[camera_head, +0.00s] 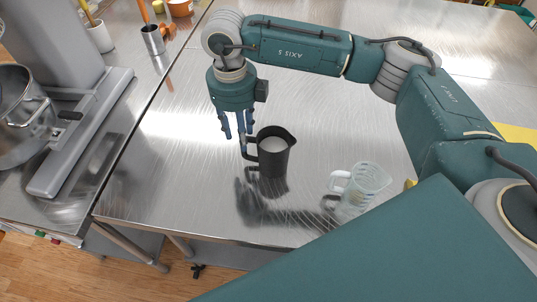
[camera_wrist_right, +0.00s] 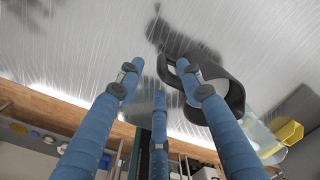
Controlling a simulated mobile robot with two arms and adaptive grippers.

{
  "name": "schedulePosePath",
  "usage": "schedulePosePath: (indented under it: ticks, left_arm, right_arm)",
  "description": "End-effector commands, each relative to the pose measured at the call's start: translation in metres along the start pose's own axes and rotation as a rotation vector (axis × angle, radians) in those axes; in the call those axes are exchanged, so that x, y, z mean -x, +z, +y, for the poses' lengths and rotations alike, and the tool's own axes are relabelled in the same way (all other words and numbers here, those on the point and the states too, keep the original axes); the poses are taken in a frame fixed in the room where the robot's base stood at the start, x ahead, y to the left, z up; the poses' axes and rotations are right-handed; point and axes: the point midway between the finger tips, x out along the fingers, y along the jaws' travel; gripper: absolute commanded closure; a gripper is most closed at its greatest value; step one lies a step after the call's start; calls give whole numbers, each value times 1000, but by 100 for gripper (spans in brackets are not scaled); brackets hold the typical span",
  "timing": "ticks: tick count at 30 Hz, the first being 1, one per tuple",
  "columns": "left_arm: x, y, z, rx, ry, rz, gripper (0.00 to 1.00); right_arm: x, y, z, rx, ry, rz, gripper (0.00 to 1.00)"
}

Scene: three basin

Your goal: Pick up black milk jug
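The black milk jug (camera_head: 274,162) stands upright on the steel table, with a white surface showing inside. Its handle (camera_head: 250,147) points left, toward my right gripper (camera_head: 234,133). My right gripper points down with its blue fingers spread, beside the handle. One finger overlaps the handle in the head view; I cannot tell whether they touch. In the right wrist view the fingers of my right gripper (camera_wrist_right: 157,85) are apart, and the jug (camera_wrist_right: 228,98) lies at the right, partly behind the right finger. My left gripper is not in view.
A clear measuring jug (camera_head: 361,187) stands on the steel table (camera_head: 330,110) to the right of the black jug. A mixer (camera_head: 60,140) stands on the left counter. A metal cup (camera_head: 153,40) with utensils stands at the back left. The table behind is mostly clear.

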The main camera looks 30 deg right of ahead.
Motion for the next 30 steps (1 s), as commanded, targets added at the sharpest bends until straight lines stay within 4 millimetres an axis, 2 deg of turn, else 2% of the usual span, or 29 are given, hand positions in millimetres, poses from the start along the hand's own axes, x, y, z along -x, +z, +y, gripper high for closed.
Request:
schedulePosePath:
  ticks: [3,7,10,14,18,26,28,30]
  left_arm:
    - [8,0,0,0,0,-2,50]
    - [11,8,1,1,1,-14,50]
    - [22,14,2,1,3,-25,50]
    - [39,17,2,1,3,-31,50]
    - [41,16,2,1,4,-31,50]
    - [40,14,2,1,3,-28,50]
    - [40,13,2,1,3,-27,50]
    - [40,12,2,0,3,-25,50]
  right_arm:
    - [-14,-1,0,0,0,3,63]
    - [-22,0,0,0,0,1,63]
    - [-31,-2,-2,-1,-1,4,63]
    - [-51,-5,-4,-1,0,6,63]
    - [-69,-3,-4,0,0,3,63]
    - [-74,-2,-4,0,-1,0,63]
    - [-74,-2,-4,0,0,0,73]
    - [-74,-2,-4,0,0,0,87]
